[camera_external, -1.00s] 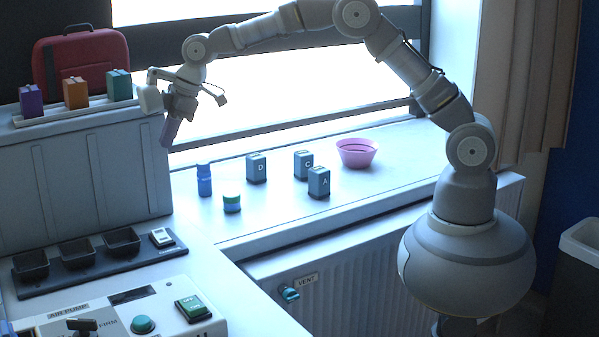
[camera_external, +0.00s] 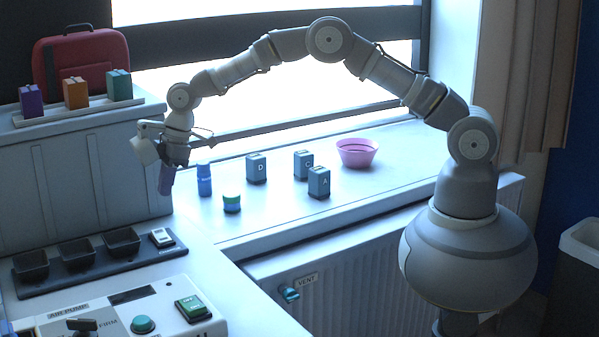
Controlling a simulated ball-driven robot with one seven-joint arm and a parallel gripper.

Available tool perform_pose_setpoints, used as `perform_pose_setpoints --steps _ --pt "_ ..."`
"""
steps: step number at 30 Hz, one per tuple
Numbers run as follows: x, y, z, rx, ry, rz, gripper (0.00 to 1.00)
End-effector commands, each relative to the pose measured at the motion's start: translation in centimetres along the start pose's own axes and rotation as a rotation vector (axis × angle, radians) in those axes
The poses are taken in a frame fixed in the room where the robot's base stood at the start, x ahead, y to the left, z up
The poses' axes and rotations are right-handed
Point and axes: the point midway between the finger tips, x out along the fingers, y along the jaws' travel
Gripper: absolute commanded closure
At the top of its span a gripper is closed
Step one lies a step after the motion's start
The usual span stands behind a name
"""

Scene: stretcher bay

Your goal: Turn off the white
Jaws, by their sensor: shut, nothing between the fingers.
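A small white rocker switch (camera_external: 161,238) sits at the right end of the dark tray (camera_external: 150,256) on the counter. A green rocker switch (camera_external: 193,307) with lettering is on the air pump panel (camera_external: 120,312) in front. My gripper (camera_external: 166,190) is shut and empty. It points down above and behind the white switch, apart from it, near the right end of the grey cabinet. The position of the white switch's rocker is too small to tell.
Three dark bins (camera_external: 76,252) stand on the tray left of the white switch. A blue bottle (camera_external: 204,180), a green-lidded jar (camera_external: 231,203), lettered blue boxes (camera_external: 319,182) and a pink bowl (camera_external: 356,152) stand on the sill. Coloured boxes (camera_external: 76,92) top the cabinet.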

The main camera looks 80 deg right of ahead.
Motion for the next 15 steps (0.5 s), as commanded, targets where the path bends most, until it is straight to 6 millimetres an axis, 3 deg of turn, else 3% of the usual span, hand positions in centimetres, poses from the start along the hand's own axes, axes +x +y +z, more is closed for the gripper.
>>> perform_pose_setpoints --steps 1,6,15 --pt "1.4 -0.1 0.1 0.0 -0.002 -0.002 1.0" --pt "5.0 0.0 0.1 0.0 -0.001 -0.001 1.0" --pt "8.4 0.4 1.0 0.002 0.001 0.0 1.0"
